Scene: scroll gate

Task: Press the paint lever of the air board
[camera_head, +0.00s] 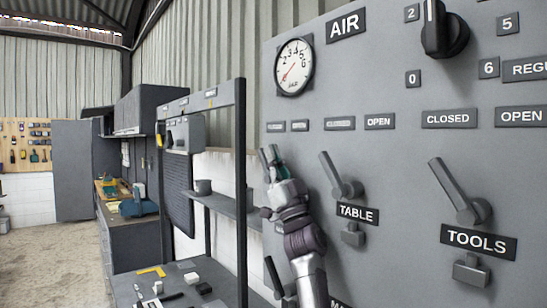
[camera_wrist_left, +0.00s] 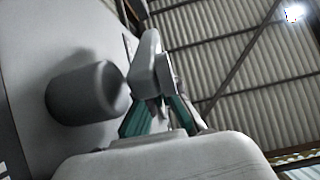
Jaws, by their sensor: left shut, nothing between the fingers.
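The air board (camera_head: 400,90) is a large grey panel filling the right of the head view. My left gripper (camera_head: 272,158) is shut and empty at the board's left edge, left of the TABLE lever (camera_head: 340,177). The paint lever is mostly hidden behind my gripper, and its label does not show. In the left wrist view, the shut fingers (camera_wrist_left: 153,60) are beside a dark grey cylinder (camera_wrist_left: 85,92) that sticks out from the board. It may be part of the paint lever; I cannot tell whether they touch. My right gripper is not in view.
The TOOLS lever (camera_head: 458,195) is at the board's right. Another lever (camera_head: 273,276) sits low at its left, near my forearm. A pressure gauge (camera_head: 294,66) and a black knob (camera_head: 443,30) are above. A shelf rack (camera_head: 240,160) and workbench (camera_head: 180,285) stand left; floor is open further left.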

